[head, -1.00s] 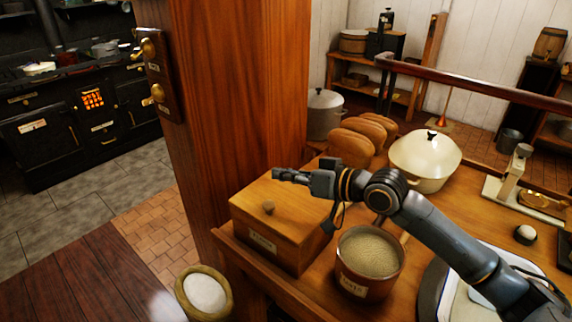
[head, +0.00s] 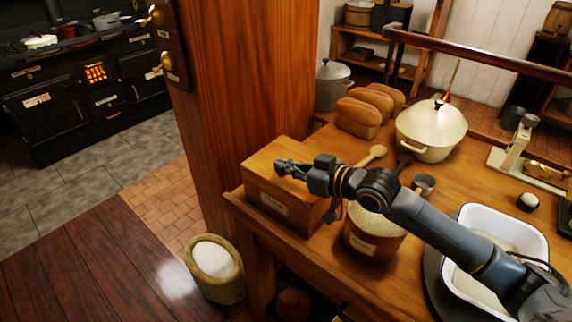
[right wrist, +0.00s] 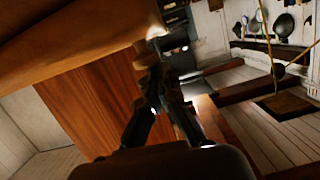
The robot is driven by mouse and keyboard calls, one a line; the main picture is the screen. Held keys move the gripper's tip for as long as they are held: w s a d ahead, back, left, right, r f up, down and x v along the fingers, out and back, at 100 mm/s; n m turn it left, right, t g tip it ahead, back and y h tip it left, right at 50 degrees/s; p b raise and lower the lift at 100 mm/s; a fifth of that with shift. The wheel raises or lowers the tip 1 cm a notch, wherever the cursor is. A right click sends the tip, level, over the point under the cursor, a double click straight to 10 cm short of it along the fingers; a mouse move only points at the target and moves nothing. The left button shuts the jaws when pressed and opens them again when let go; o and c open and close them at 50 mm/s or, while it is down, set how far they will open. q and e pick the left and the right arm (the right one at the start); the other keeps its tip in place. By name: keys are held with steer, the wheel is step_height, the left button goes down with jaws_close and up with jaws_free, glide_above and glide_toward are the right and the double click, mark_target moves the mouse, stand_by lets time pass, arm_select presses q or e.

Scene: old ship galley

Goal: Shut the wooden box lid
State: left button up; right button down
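The wooden box (head: 262,192) stands at the table's left end, with a pale label on its front. Its lid (head: 266,153) lies flat on top and looks closed; no gap shows. My right gripper (head: 282,168) is over the lid's front part, pointing left, with its fingers close together and nothing visible between them. It hides the lid's knob. I cannot tell whether it touches the lid. The right wrist view shows the fingers (right wrist: 155,62) close together beside a large brown wooden surface at upper left. My left gripper is not in view.
A labelled tub of grain (head: 372,232) stands right of the box, under my forearm. Loaves (head: 358,117), a wooden spoon (head: 372,155) and a cream pot (head: 430,125) are behind. A wooden post (head: 245,90) rises behind the box; a sack (head: 215,265) stands on the floor.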

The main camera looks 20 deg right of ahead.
steer(key=shift+f, duration=0.15)
step_height(320, 180, up, 5)
steer(key=p, duration=0.4)
steer(key=shift+a+f+p, duration=0.1)
steer(key=shift+f+p, duration=0.1)
steer(key=shift+p, duration=0.2)
arm_select(q)
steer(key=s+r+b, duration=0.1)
steer(key=b, duration=0.2)
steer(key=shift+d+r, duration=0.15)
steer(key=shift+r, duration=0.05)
arm_select(e)
steer(key=v, duration=1)
steer(key=shift+f, duration=0.15)
